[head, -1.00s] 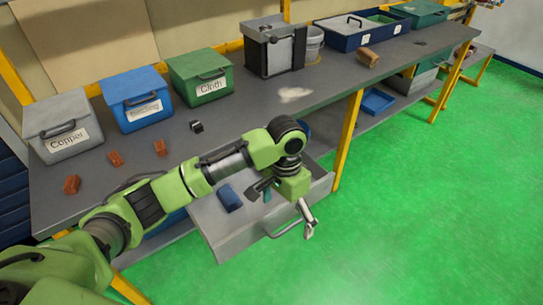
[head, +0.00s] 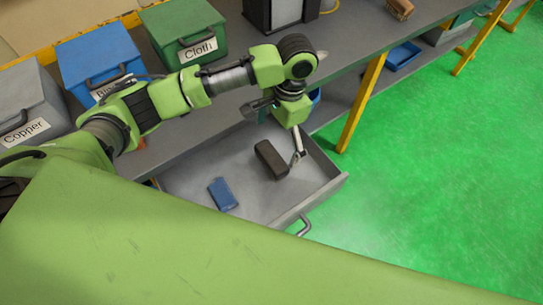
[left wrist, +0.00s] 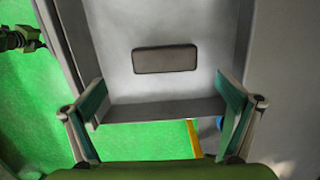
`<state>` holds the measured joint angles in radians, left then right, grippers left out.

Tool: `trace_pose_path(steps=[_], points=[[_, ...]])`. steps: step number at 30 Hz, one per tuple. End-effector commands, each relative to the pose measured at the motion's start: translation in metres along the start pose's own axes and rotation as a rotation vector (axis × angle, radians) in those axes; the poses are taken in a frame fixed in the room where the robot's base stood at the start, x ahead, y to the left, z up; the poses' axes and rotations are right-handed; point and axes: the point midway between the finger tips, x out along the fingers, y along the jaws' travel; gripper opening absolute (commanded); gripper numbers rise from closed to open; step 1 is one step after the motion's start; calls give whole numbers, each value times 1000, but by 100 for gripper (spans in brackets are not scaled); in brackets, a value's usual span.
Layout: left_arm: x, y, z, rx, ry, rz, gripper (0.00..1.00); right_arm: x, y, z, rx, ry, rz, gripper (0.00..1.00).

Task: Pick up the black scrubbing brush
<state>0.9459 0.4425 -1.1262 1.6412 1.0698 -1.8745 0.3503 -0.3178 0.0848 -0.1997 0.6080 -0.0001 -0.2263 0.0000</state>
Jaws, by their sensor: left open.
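The black scrubbing brush (head: 271,160) looks like a dark brown-black block lying in the open grey drawer (head: 185,178). It also shows in the left wrist view (left wrist: 165,59) as a dark rectangle lying crosswise, ahead of the fingertips. My left gripper (head: 279,133) is over the drawer, close to the brush in the head view. In the left wrist view its two teal-padded fingers (left wrist: 160,88) are spread wide, with nothing between them. The brush lies apart from both fingers. My right gripper is not seen.
A blue block (head: 222,194) lies in the drawer, left of the brush. The drawer's walls and handle (head: 304,227) stand around the brush. Grey, blue and green (head: 186,30) bins are on the bench above. A yellow leg (head: 361,103) stands to the right; green floor there is clear.

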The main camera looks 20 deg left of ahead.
Motion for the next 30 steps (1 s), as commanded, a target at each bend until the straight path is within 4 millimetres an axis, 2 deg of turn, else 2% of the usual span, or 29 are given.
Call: trace_pose_path(steps=[2,5,10,14,18,21,25,29,30], points=[[15,0,1,0,-3,2,100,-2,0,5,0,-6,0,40],[27,0,0,0,0,0,100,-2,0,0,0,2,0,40],[38,0,0,0,0,1,100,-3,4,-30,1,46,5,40],[53,-4,1,-1,-1,0,100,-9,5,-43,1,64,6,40],[76,-5,1,0,-1,1,100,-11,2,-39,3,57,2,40],[84,-6,0,0,1,0,100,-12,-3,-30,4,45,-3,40],[88,-6,0,1,2,-1,100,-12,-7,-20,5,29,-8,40],[88,-6,0,1,2,-1,100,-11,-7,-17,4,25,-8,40],[88,-6,0,1,2,-1,92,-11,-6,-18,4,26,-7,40]])
